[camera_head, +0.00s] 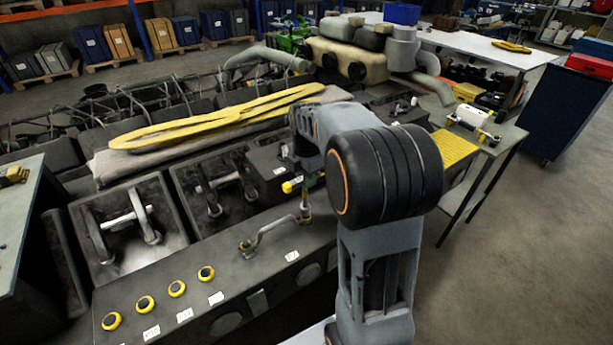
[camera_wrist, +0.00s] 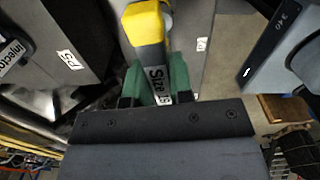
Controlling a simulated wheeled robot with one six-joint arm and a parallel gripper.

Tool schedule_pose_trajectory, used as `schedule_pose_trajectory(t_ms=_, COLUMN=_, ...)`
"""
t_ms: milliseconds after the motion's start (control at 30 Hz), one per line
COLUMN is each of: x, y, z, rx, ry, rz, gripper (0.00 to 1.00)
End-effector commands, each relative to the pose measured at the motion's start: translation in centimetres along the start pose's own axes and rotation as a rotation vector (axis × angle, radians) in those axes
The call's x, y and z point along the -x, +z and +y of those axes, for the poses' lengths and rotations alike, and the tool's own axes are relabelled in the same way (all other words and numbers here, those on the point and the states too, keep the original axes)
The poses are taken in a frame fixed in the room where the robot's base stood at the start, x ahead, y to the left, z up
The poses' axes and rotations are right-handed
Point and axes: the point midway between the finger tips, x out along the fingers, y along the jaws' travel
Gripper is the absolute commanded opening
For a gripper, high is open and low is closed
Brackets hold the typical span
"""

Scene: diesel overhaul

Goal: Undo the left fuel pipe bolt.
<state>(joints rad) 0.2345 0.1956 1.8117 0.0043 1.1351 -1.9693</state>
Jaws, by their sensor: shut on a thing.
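My gripper (camera_head: 311,181) is shut on a wrench-like tool (camera_wrist: 146,32). The tool has a yellow end and a grey label reading "Size 1", with the rest cut off. Green finger pads (camera_wrist: 178,80) flank it in the wrist view. In the head view the tool's yellow end (camera_head: 291,186) points left and its shaft points down. The bent grey fuel pipe (camera_head: 272,230) lies on the dark engine block. Its left bolt end (camera_head: 247,246) is uncovered. The tool's lower end is at the pipe's right end (camera_head: 305,213); whether it is seated there I cannot tell.
Several yellow-ringed round caps (camera_head: 145,304) sit on the block's front left. A yellow strap-like part (camera_head: 210,118) lies on a grey cloth behind. A side table (camera_head: 493,141) with tools stands right. The floor at right (camera_head: 530,250) is clear.

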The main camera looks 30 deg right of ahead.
Motion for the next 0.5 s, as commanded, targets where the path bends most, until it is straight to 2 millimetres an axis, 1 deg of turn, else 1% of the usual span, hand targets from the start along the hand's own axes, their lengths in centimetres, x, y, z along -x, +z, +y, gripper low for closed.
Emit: schedule_pose_trajectory(t_ms=500, x=0.10, y=-0.12, z=-0.12, rx=-0.506, ry=0.003, rz=-0.001, gripper=0.00)
